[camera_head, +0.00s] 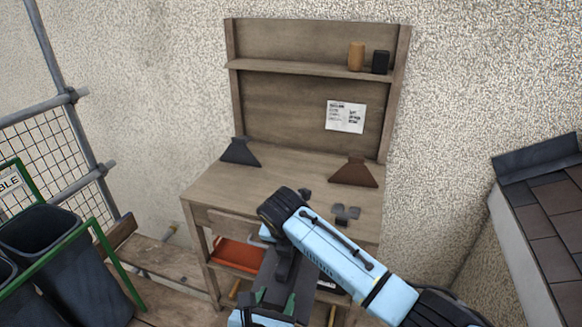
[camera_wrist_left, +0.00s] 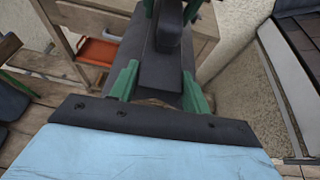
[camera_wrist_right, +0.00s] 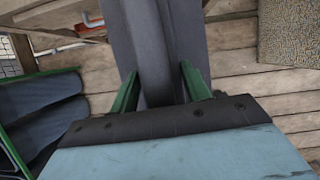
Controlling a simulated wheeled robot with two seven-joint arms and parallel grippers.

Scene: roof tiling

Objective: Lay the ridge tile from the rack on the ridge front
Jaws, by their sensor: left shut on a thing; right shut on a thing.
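A long dark grey ridge tile (camera_wrist_left: 150,66) is held between both of my grippers. My left gripper (camera_head: 270,305) has its green fingers on either side of the tile; they also show in the left wrist view (camera_wrist_left: 160,88). My right gripper (camera_wrist_right: 162,88) has its green fingers on either side of the tile (camera_wrist_right: 160,40), which runs up out of the right wrist view. In the head view the tile (camera_head: 306,280) is partly hidden by my right arm. The small roof (camera_head: 550,205) with brown-grey tiles stands at right. A dark ridge piece (camera_head: 535,158) lies along its top edge.
A wooden bench (camera_head: 215,188) stands against the wall, with a grey angled piece (camera_head: 240,152) and a brown one (camera_head: 354,172) on top. An orange tray (camera_head: 235,256) sits below. Dark bins (camera_head: 75,265) and scaffolding (camera_head: 75,96) stand at left.

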